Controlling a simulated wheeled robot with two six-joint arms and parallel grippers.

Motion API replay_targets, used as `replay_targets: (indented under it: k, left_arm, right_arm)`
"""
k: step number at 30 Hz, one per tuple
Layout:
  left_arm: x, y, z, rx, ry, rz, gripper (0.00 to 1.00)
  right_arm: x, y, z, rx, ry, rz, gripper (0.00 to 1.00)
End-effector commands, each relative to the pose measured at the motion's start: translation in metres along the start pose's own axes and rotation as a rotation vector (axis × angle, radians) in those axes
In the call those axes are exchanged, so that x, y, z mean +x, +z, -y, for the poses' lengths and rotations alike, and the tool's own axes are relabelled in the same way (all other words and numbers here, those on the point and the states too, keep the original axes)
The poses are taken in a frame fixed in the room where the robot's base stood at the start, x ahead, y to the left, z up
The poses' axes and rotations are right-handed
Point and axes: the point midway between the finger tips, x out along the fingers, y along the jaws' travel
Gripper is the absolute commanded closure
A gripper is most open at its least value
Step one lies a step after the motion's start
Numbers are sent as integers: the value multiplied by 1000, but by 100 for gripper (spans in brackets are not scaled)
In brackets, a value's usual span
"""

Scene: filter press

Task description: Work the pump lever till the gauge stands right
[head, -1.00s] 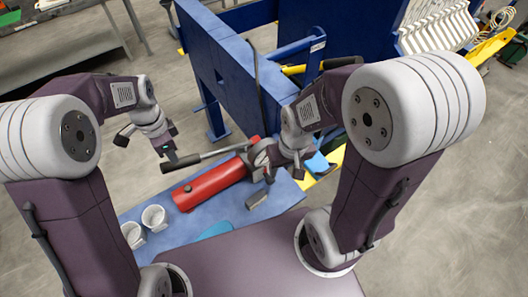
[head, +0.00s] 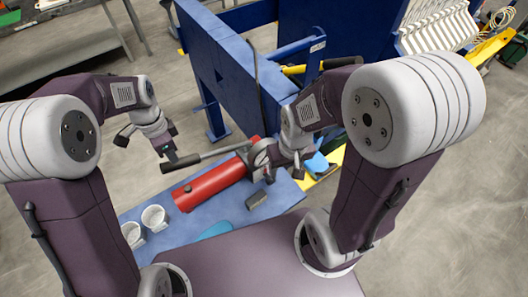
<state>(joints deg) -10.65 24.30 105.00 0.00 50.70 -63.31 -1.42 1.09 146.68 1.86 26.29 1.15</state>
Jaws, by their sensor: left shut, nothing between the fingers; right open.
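The pump has a red cylinder (head: 211,184) lying on a blue bench top. Its dark lever (head: 212,153) runs from near my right gripper out to the left, ending in a thicker grip. My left gripper (head: 171,158) is shut and empty, its tips close to the outer end of the lever; I cannot tell whether they touch. My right gripper (head: 270,172) is open by the right end of the pump, where a round pale part, perhaps the gauge (head: 262,153), is partly hidden. No gauge reading can be made out.
Two white cups (head: 153,217) stand at the bench's left, with a small grey block (head: 256,199) right of the cylinder and a flat blue piece (head: 216,230) in front. The blue press frame (head: 225,65) rises behind.

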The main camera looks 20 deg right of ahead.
Motion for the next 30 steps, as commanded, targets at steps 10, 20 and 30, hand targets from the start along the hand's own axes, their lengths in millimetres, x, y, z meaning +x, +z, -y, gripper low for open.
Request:
replay_targets:
  k: [10,20,30]
  left_arm:
    - [2,0,0,0,1,0,100]
    - [50,7,0,-1,2,1,100]
    - [97,15,0,-1,1,0,100]
  right_arm:
    - [2,0,0,0,0,0,44]
    - [36,4,-1,0,0,0,44]
    - [68,7,-1,0,0,0,44]
